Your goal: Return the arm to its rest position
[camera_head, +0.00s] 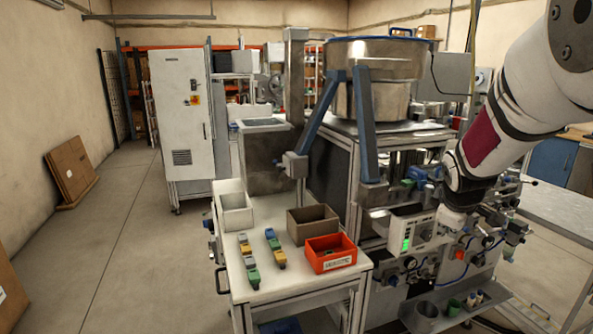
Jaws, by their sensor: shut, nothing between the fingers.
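My white arm reaches in from the upper right and slants down to the left, with a dark red panel and dark joint rings on its links. Its lowest visible white part is in front of the machine (368,142) at right of centre. I cannot make out my gripper or its fingers in this view. No held object is visible.
A white-topped cart (298,280) holds a white bin (235,212), a brown bin (312,224), an orange-red bin (330,253) and several small coloured pieces (275,245). A white cabinet (182,115) stands behind.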

